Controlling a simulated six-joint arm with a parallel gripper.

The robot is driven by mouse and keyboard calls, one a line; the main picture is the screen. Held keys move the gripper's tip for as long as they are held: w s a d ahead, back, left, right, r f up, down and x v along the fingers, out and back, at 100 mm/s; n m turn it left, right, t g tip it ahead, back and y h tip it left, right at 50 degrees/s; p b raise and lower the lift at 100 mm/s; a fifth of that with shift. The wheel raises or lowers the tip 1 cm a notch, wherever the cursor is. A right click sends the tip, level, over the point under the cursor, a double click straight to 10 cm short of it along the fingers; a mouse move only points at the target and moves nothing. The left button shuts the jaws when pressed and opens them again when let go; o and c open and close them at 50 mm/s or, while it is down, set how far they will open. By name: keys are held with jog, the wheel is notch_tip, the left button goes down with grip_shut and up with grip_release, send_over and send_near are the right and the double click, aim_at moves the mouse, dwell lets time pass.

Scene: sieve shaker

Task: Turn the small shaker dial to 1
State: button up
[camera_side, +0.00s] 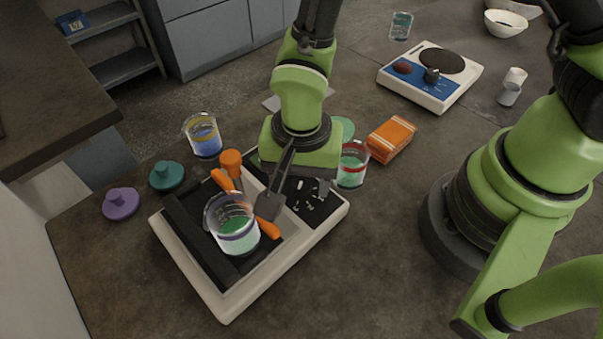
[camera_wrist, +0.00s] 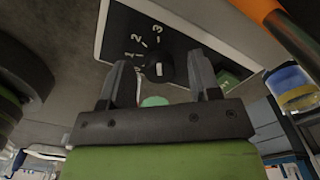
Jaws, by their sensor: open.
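The shaker (camera_side: 215,296) is a pale box with a black top, low centre in the side view. Its black panel (camera_wrist: 118,25) with white numerals 1, 2 and 3 shows in the wrist view. The small black dial (camera_wrist: 160,67) with a short white mark sits beside the numerals; which numeral the mark points at is unclear. My gripper (camera_wrist: 160,70) is open, one finger on each side of the dial, with no clear contact visible. In the side view my gripper (camera_side: 294,197) reaches down over the panel, and I cannot make out the dial there.
A beaker with green contents (camera_side: 232,227) stands on the shaker between orange-handled clamps (camera_side: 232,165). A red-banded beaker (camera_side: 352,166) and orange box (camera_side: 391,139) are close behind. A blue-filled beaker (camera_side: 204,137), teal lid (camera_side: 166,175) and purple lid (camera_side: 121,203) stand left.

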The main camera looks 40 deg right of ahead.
jog(key=shift+c, duration=0.2)
jog(key=c, duration=0.9)
jog(key=n, duration=0.7)
jog(key=shift+n, duration=0.3)
jog(key=n, duration=0.4)
jog(key=shift+n, duration=2.2)
